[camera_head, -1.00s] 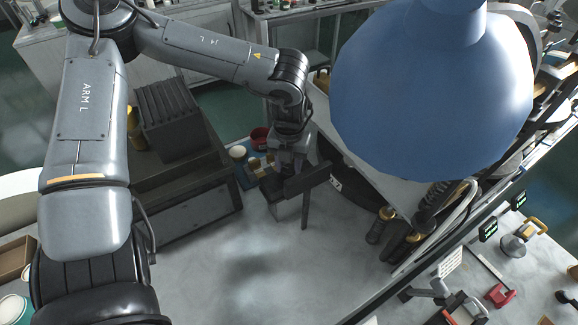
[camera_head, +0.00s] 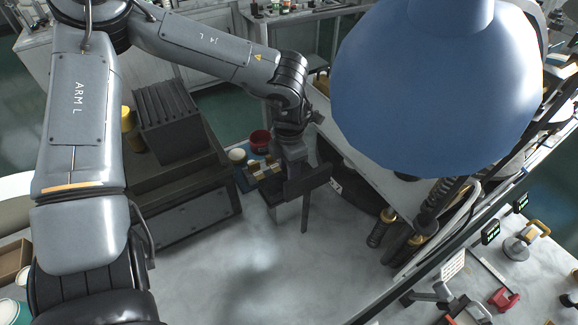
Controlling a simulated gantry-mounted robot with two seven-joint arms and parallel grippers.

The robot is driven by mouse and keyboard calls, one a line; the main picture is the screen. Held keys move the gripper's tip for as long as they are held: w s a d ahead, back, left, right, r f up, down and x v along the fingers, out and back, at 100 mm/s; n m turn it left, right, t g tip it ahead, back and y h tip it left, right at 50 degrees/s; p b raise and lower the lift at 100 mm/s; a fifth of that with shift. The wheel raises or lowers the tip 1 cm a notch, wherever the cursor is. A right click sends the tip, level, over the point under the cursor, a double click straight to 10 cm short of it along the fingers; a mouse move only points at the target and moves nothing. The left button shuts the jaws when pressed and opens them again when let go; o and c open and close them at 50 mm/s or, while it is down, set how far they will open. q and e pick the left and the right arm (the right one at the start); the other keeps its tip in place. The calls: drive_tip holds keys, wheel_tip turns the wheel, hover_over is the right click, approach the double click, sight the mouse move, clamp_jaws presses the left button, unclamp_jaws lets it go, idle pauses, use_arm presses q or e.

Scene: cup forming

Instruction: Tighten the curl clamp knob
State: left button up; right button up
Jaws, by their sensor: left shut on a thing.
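My left gripper (camera_head: 305,205) points down over the grey bench top, right of the dark slotted box. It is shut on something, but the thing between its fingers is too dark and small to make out. I cannot tell a curl clamp knob apart in this view. A dark block sits just behind and left of the gripper, partly hidden by it. My right gripper is not in view.
A large blue rounded lamp shade (camera_head: 435,95) covers the upper right. A dark slotted rack (camera_head: 168,120) stands on a dark box at left. A red cup (camera_head: 260,141) and a white cup (camera_head: 237,155) stand behind the gripper. The bench top (camera_head: 260,285) in front is clear.

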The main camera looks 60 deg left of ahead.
use_arm(q)
drive_tip(key=shift+m, duration=0.6)
drive_tip(key=o, duration=1.1)
drive_tip(key=shift+c, duration=0.2)
wheel_tip(320, 180, up, 11)
drive_tip(key=shift+f, duration=0.1)
